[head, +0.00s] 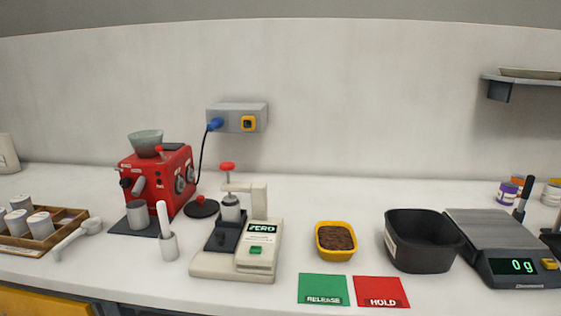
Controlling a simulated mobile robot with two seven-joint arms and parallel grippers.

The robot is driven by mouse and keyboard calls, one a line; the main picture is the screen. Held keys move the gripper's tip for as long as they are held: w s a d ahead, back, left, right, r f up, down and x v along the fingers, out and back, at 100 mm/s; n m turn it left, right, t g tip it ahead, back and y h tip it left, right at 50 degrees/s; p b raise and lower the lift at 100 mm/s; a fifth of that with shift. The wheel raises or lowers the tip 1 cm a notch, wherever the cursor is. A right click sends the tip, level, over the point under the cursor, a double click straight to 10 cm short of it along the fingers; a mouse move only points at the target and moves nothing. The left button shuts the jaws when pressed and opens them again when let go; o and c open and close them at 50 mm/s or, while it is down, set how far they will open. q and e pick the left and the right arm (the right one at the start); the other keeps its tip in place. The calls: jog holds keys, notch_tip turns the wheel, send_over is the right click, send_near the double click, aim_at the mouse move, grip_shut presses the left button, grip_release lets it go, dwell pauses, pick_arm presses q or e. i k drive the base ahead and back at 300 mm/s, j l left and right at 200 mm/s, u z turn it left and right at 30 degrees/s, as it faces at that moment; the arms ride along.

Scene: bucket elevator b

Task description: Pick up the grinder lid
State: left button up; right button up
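The red grinder (165,182) stands at the left-middle of the counter, with an open translucent hopper (145,142) on top. A dark round lid with a small red knob (201,207) lies flat on the counter just right of the grinder; I take it to be the grinder lid. It rests between the grinder and a white press-like device (243,257) with a ZERO display. Neither of my grippers shows in the head view.
A metal cup (138,215) stands before the grinder, with a white-handled tool (167,235) beside it. A white scoop (78,233) and wooden tray (50,240) are left. A yellow bowl (335,254), black bin (422,252) and scale (500,235) stand right.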

aim_at(202, 207)
jog(key=i+j+z, duration=0.2)
jog(key=z, duration=0.15)
jog(key=i+j+z, duration=0.1)
jog(key=j+z, duration=0.25)
